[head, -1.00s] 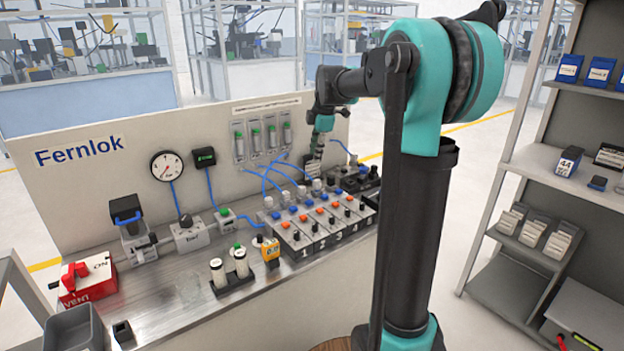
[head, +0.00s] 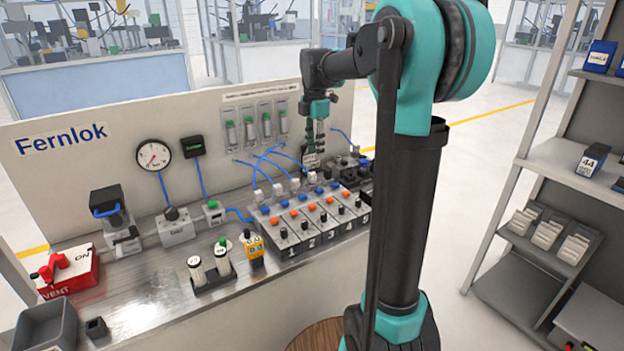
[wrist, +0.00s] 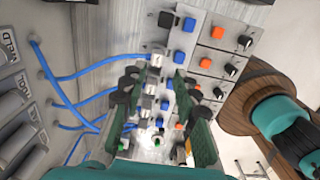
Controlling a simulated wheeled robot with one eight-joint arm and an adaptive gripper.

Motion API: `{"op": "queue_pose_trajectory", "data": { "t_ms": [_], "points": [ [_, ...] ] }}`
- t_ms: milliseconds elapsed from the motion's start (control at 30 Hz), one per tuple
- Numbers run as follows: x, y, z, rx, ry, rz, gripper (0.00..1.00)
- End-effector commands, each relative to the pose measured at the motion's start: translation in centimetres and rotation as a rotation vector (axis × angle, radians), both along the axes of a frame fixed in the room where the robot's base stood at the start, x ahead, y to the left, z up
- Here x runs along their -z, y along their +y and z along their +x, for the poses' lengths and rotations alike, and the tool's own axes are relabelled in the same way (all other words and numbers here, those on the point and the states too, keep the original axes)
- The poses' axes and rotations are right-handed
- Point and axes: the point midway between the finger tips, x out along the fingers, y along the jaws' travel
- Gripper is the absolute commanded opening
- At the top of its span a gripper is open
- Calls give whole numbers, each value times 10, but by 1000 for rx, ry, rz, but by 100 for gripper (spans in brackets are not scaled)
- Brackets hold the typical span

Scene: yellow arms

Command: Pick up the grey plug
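Light grey plugs stand in a row along the back of the numbered valve block (head: 318,228), several with blue tubes. One grey plug (wrist: 155,60) with a tube shows in the wrist view beyond my fingertips. Another grey plug (wrist: 148,101) shows between my fingers. I cannot tell which one the task means. My gripper (head: 314,148) points down behind the block's right half. In the wrist view my gripper (wrist: 155,100) is open, with its green-padded fingers on either side of the plug row. I cannot tell whether the fingers touch anything.
Blue tubes (wrist: 85,72) loop from the back panel to the plugs. Orange and blue buttons and black knobs cover the block. Dark fittings (head: 352,165) stand at the bench's right end. A grey bin (head: 47,325) and red valve box (head: 70,275) are at left.

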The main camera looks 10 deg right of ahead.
Motion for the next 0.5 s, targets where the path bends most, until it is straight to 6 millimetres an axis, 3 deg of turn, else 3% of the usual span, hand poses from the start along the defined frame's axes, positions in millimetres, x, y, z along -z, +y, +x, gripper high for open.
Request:
{"op": "queue_pose_trajectory", "data": {
  "t_ms": [200, 500],
  "points": [
    [37, 0, 0, 0, 0, 0, 30],
    [58, 2, 1, 0, -1, 0, 30]
  ]
}}
